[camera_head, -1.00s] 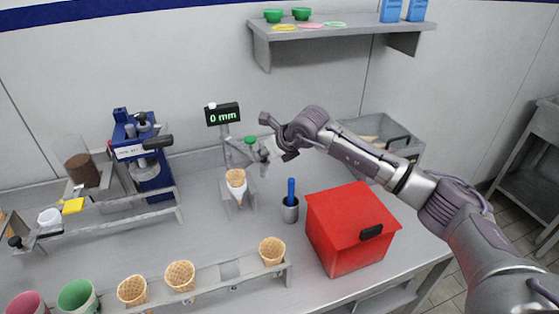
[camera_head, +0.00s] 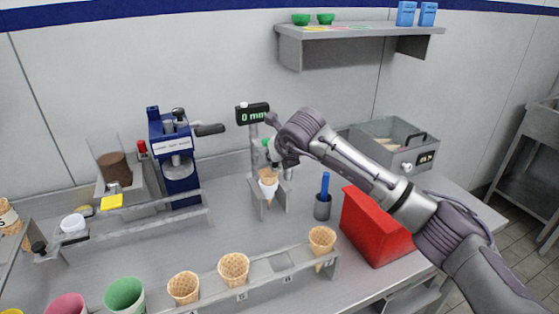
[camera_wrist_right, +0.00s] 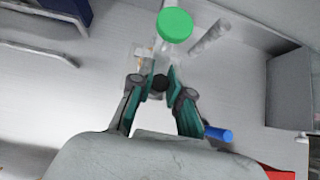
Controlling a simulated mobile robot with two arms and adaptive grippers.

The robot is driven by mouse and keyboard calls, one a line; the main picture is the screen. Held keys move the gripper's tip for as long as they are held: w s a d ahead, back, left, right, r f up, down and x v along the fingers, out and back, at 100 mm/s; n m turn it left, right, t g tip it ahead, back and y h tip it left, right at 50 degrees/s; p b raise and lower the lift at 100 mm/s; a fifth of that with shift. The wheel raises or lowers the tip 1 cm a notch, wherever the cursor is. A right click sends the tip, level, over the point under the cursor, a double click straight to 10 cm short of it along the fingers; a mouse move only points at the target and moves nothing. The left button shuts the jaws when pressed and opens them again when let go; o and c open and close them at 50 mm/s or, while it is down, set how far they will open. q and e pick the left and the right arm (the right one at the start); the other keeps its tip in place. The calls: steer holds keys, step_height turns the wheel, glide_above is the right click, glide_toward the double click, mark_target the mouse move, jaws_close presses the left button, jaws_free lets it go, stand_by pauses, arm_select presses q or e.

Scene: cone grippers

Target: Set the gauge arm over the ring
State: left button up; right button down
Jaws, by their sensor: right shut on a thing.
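The gauge stands at the back of the counter, with a display (camera_head: 252,113) reading 0 mm and a green cap (camera_wrist_right: 174,25). A waffle cone (camera_head: 268,186) with a white band sits upright in the metal stand (camera_head: 282,197) below the gauge. I cannot make out the ring apart from this stand and cone. My right gripper (camera_head: 280,155) is beside the gauge, just above the cone, and partly hides the gauge arm. In the right wrist view its fingers (camera_wrist_right: 159,80) are shut on a small dark knob (camera_wrist_right: 160,84), apparently the gauge arm's. My left gripper is out of view.
A blue press (camera_head: 175,155) stands left of the gauge. A cup with a blue-handled tool (camera_head: 323,205) and a red box (camera_head: 372,228) stand to the right. A rack (camera_head: 258,288) with several cones runs along the front. A grey bin (camera_head: 388,145) is behind my right arm.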

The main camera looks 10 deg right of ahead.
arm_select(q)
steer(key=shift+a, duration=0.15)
arm_select(e)
steer(key=shift+a+r, duration=0.1)
steer(key=shift+r, duration=0.05)
steer(key=c, duration=1.1)
jaws_free()
steer(key=shift+a, duration=0.15)
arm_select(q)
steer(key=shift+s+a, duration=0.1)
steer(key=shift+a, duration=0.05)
arm_select(e)
steer(key=v, duration=1.2)
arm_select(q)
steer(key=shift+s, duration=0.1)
arm_select(e)
steer(key=shift+f, duration=0.25)
